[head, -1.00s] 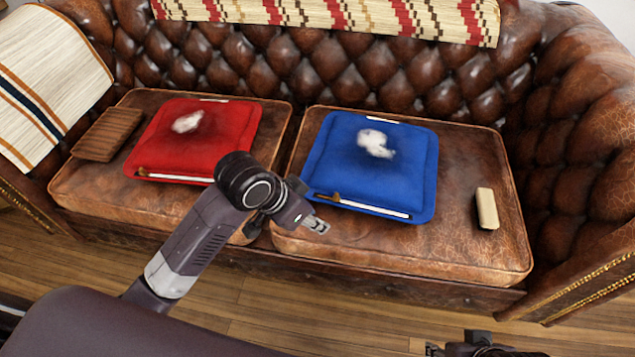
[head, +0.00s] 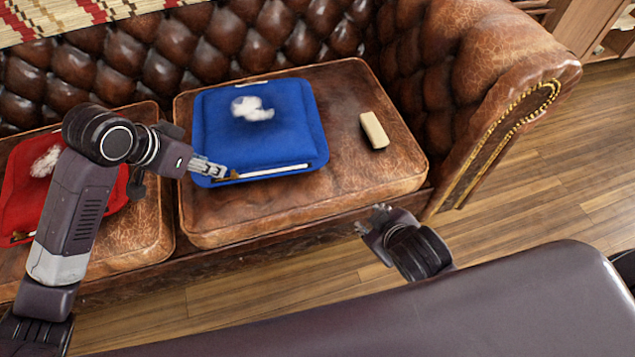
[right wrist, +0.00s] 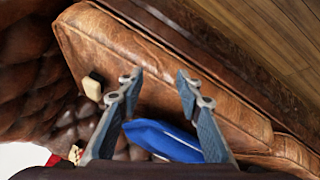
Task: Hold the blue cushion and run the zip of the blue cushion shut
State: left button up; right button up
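The blue cushion (head: 295,125) lies flat on the right seat of the leather sofa, with white fluff (head: 252,108) on its top. Its zip (head: 280,171) is a pale strip along the front edge, with a brown pull (head: 235,175) near the left end. My left gripper (head: 222,171) is at the cushion's front left corner, beside the pull; whether it touches or is shut is unclear. My right gripper (head: 372,222) is in front of the seat, right of the cushion. The right wrist view shows it open (right wrist: 158,78) and empty, the cushion (right wrist: 165,140) partly hidden behind its fingers.
A cream block (head: 374,130) lies on the seat (head: 400,170) right of the blue cushion. A red cushion (head: 20,195) lies on the left seat, partly behind my left arm. The sofa arm (head: 500,100) rises at the right. Wooden floor (head: 560,170) is open beyond it.

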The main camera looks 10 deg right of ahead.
aim_at(299, 172)
jog(key=w+a+r+n+t+y, duration=0.1)
jog(key=w+n, duration=0.2)
jog(key=w+a+r+n+t+y, duration=0.1)
jog(key=w+a+n+t, duration=0.1)
jog(key=w+n, duration=0.2)
jog(key=w+a+n+t+y, duration=0.1)
jog(key=w+a+n+t, duration=0.1)
jog(key=w+n, duration=0.1)
jog(key=shift+w+a+r+n+y, duration=0.15)
jog(key=shift+a+r+n+y, duration=0.15)
jog(key=shift+r, duration=0.1)
jog(key=a+n+y, duration=0.1)
jog(key=n, duration=0.1)
jog(key=a+n+y, duration=0.2)
jog(key=n, duration=0.1)
jog(key=shift+w+f, duration=0.1)
jog(key=shift+a+f+n+y, duration=0.15)
jog(key=shift+a+n+y, duration=0.35)
jog(key=shift+n, duration=0.4)
jog(key=shift+x, duration=3.7)
jog(key=shift+a, duration=0.1)
jog(key=shift+c, duration=0.3)
grip_shut()
pick_arm(q)
jog(key=shift+c, duration=0.4)
